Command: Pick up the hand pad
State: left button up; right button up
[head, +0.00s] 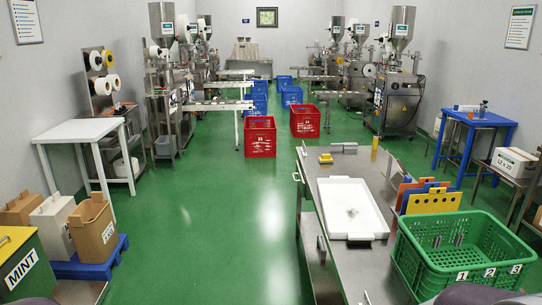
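A small yellow block-like item (326,158), which may be the hand pad, lies near the far left corner of the steel table (345,270). A grey block-like item (343,148) lies just behind it to the right. Both are too small to tell which is the hand pad. Neither of my grippers shows in the head view. Only rounded grey parts, probably mine, show at the bottom left and bottom right edges.
A white tray (325,205) lies on the table. Coloured boards (433,201) stand upright right of it, behind a green crate (409,246). A yellow cylinder (375,142) stands at the table's far end. Red crates (260,138) stand on the floor. Green floor (215,230) left of the table is clear.

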aim_at(325, 158)
jog(key=i, duration=3.9)
jog(key=i+j+z, duration=0.15)
jog(key=i+z, duration=0.3)
jog(key=i, duration=0.25)
jog(key=i+j+z, duration=0.5)
jog(key=i, duration=0.15)
jog(key=i+j+z, duration=0.55)
jog(key=z, duration=0.65)
